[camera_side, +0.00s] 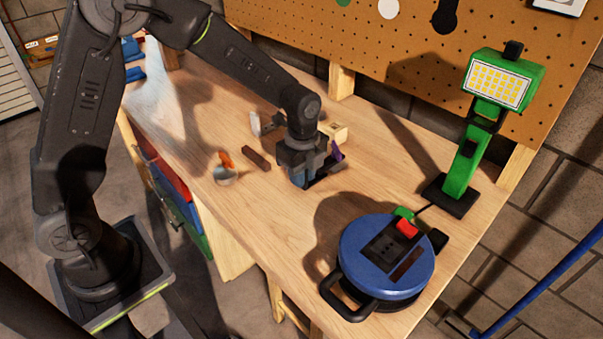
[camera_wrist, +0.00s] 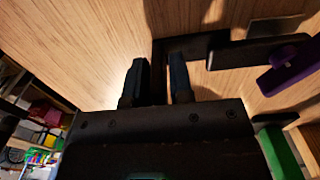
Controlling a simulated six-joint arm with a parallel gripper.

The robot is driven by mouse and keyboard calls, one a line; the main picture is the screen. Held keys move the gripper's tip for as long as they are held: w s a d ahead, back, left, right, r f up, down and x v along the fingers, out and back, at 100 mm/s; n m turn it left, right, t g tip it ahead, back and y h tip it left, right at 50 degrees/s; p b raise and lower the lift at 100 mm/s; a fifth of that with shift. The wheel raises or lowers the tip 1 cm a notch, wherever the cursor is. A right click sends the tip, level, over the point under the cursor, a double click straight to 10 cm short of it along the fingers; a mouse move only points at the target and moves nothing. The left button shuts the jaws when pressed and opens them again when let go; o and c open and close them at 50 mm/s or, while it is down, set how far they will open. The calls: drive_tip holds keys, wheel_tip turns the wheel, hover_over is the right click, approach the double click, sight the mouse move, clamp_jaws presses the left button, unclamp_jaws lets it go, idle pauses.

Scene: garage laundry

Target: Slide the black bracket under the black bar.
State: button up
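The black bracket (camera_wrist: 192,47) is L-shaped in the wrist view. One leg runs down between the two fingers of my gripper (camera_wrist: 157,82) and fills the gap between them; the other leg reaches right. The black bar (camera_wrist: 245,54) lies to the right, with the bracket's right leg reaching its left end. I cannot tell whether that end is under the bar or only beside it. A purple piece (camera_wrist: 290,65) crosses the bar's right part. In the side view my gripper (camera_side: 306,182) points down low at the tabletop, with the purple piece (camera_side: 336,152) just right of it; the bracket is mostly hidden.
On the wooden bench (camera_side: 195,120) are a small dark block (camera_side: 257,159), a cup with something orange (camera_side: 225,172), and a light wooden block (camera_side: 337,131) behind my gripper. A blue cable reel (camera_side: 365,250) and a green work lamp (camera_side: 462,170) stand at right.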

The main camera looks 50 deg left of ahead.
drive_tip(key=o, duration=0.3)
wheel_tip(320, 180, up, 14)
drive_tip(key=shift+f, duration=0.1)
idle(0.5)
drive_tip(key=s+a+r+n+t, duration=0.1)
drive_tip(key=s+n+t, duration=0.1)
drive_tip(key=s+n, duration=0.4)
drive_tip(key=s+a+r+n+t, duration=0.1)
drive_tip(key=s+r+n, duration=0.1)
drive_tip(key=s+n, duration=0.4)
drive_tip(key=s+a+r+n+t, duration=0.1)
drive_tip(key=s+n+t, duration=0.1)
drive_tip(key=s+n, duration=0.4)
drive_tip(key=shift+s+a+r+t, duration=0.1)
drive_tip(key=shift+s+t, duration=0.05)
drive_tip(key=shift+s, duration=0.55)
drive_tip(key=shift+s+r+t, duration=0.1)
drive_tip(key=shift+s+t, duration=0.05)
drive_tip(key=shift+s, duration=0.5)
